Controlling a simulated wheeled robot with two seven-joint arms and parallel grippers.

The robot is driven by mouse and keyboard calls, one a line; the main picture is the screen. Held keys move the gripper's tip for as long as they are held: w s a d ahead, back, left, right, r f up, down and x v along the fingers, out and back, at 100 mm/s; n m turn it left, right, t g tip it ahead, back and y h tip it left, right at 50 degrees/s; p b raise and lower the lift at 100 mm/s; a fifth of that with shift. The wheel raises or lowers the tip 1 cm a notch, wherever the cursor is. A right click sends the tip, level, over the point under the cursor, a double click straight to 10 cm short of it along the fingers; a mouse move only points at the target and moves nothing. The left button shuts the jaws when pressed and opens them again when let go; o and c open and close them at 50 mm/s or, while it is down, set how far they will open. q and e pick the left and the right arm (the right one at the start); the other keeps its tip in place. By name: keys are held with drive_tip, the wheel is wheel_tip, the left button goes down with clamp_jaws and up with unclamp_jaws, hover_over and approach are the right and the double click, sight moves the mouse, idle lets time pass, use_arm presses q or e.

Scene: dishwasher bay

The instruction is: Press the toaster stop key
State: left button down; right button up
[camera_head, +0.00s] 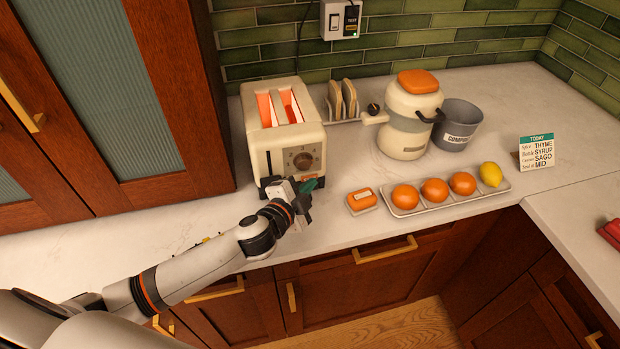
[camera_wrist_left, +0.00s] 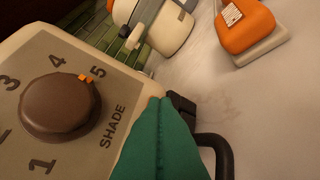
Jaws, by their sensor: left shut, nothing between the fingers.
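The cream toaster (camera_head: 262,140) stands on the counter against the green tiles, its slots glowing orange. Its front has a lever slot and a brown dial (camera_head: 303,158); the wrist view shows this SHADE dial (camera_wrist_left: 60,107) with its orange mark near 5. My left gripper (camera_head: 318,184) is at the toaster's lower front, its green fingers shut and empty. In the left wrist view the closed fingertips (camera_wrist_left: 160,104) are beside the lower right of the dial panel. A small orange patch shows by the tips; I cannot tell whether they touch the stop key, which is mostly hidden. My right gripper is out of view.
An orange block with a label (camera_head: 362,201) lies right of my gripper, beside a tray (camera_head: 450,197) with oranges and a lemon. A toast rack (camera_head: 342,100), a cream juicer (camera_head: 405,118) and a grey compost bin (camera_head: 460,124) stand behind. A cabinet (camera_head: 150,90) is at left.

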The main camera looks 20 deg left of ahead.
use_arm(q)
drive_tip(key=shift+w+a+r, duration=0.2)
drive_tip(key=shift+w+a, duration=0.05)
drive_tip(key=shift+a, duration=0.05)
idle(0.4)
drive_tip(key=shift+s+d+f, duration=0.3)
drive_tip(key=shift+s+f, duration=0.1)
drive_tip(key=shift+s, duration=0.05)
drive_tip(key=shift+s+d, duration=0.1)
drive_tip(key=shift+s+d, duration=0.75)
drive_tip(key=shift+s, duration=0.3)
drive_tip(key=shift+s+d, duration=0.7)
drive_tip(key=shift+s, duration=0.35)
